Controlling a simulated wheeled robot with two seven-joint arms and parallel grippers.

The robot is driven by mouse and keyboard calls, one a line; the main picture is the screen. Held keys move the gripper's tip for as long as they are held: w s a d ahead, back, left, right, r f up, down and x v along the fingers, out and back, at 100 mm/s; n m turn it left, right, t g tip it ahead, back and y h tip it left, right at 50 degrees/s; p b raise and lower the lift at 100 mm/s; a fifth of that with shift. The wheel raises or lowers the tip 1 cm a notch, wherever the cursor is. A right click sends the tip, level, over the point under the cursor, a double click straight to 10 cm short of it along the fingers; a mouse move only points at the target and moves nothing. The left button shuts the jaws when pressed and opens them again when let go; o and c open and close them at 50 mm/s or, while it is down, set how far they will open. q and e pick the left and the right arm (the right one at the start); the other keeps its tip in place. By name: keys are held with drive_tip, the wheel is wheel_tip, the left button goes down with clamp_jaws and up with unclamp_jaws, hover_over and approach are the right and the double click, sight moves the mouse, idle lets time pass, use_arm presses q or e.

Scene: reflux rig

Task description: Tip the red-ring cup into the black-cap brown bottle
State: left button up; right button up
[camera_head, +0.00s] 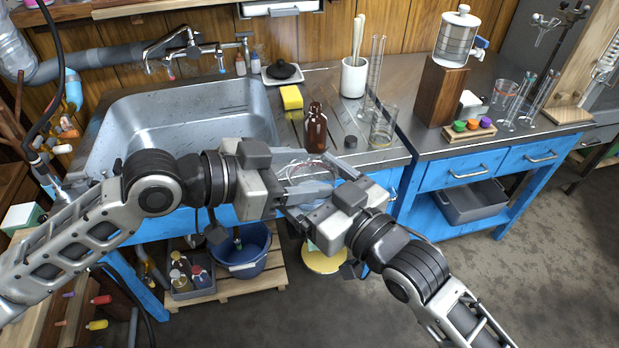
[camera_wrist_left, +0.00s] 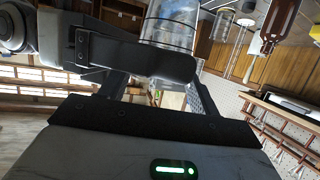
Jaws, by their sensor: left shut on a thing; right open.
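The brown bottle (camera_head: 316,130) stands upright on the counter's front strip, its neck seemingly uncapped. It also shows in the left wrist view (camera_wrist_left: 280,22). A small black cap (camera_head: 350,142) lies on the counter to its right. My left gripper (camera_head: 318,188) is shut on a clear glass cup (camera_head: 302,163), in front of the counter edge and below the bottle. The cup also shows in the left wrist view (camera_wrist_left: 170,28); its ring colour is unclear. My right gripper (camera_head: 312,198) is open close by the cup; its fingers are partly hidden. Another clear cup with a red-orange ring (camera_head: 505,90) stands on the right counter.
A glass beaker (camera_head: 384,128), a tall cylinder (camera_head: 375,75) and a white pot (camera_head: 354,77) stand right of the bottle. A yellow sponge (camera_head: 291,98) and the sink (camera_head: 185,120) are to its left. A dispenser (camera_head: 457,40) stands on a wooden block.

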drive_tip(key=shift+w, duration=0.1)
drive_tip(key=shift+a, duration=0.15)
drive_tip(key=c, duration=1.1)
use_arm(q)
drive_tip(key=o, duration=1.3)
use_arm(e)
drive_tip(key=shift+c, duration=0.2)
use_arm(q)
drive_tip(key=shift+s, duration=0.25)
